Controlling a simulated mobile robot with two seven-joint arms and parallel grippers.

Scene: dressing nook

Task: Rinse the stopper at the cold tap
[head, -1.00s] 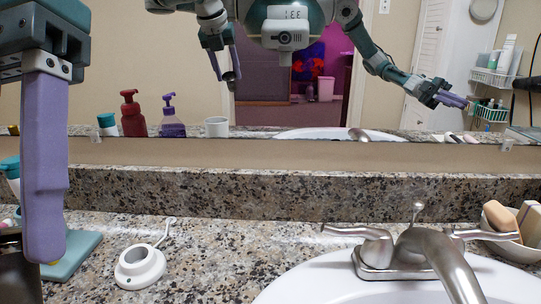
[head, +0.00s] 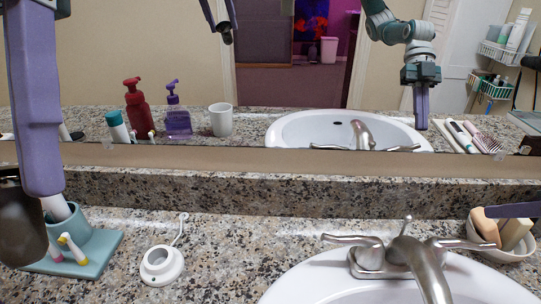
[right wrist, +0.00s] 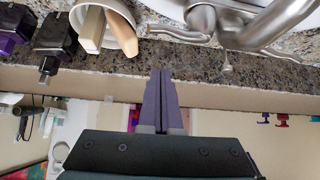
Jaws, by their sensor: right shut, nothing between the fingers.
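A silver faucet (head: 420,265) with two lever handles stands at the sink's back rim. Its right lever, taken as the cold tap (head: 462,243), is also in the right wrist view (right wrist: 180,33). My left gripper (head: 38,190) is at the left edge, one purple finger showing large. A dark, rounded piece, seemingly the stopper (head: 20,225), is at its fingertips, partly cut off by the frame. My right gripper (head: 488,211) enters from the right, over the soap bowl behind the right lever. In the right wrist view its fingers (right wrist: 160,76) are together and empty, apart from the lever.
The white basin (head: 310,283) is at the front right. A bowl of soaps (head: 515,254) stands right of the faucet. A white ring holder (head: 162,265) and a teal toothbrush stand (head: 95,255) are on the left counter. A mirror (head: 300,80) rises behind the backsplash.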

